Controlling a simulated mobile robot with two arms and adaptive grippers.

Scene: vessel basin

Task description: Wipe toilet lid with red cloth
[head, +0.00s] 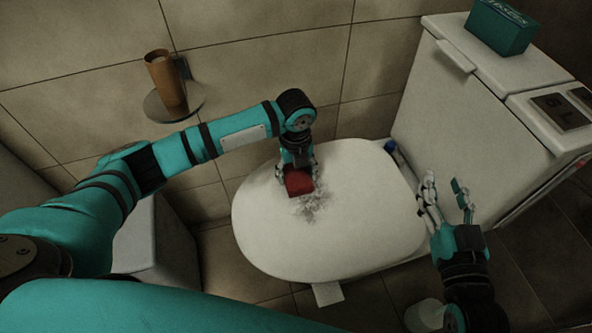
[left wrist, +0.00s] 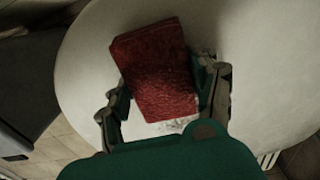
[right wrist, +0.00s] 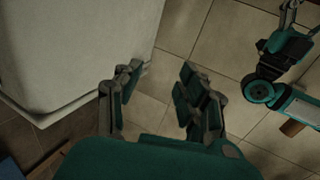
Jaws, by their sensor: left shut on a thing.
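The white toilet lid (head: 340,235) is closed and fills the middle of the head view. A dark grey smudge (head: 316,207) is on its upper middle part. My left gripper (head: 298,176) is shut on the folded red cloth (head: 299,183), at the smudge's upper edge. In the left wrist view the red cloth (left wrist: 160,70) sits between the fingers over the white lid (left wrist: 85,60), with a bit of smudge showing below it. Whether the cloth touches the lid is hard to tell. My right gripper (head: 447,190) is open and empty, right of the lid.
A white cistern cabinet (head: 450,110) stands at the right with a teal box (head: 500,26) on top. A round wall shelf (head: 190,112) holds a brown cup (head: 165,80). A pale bin (head: 150,245) stands left of the toilet. A white object (head: 425,315) is low near my right arm.

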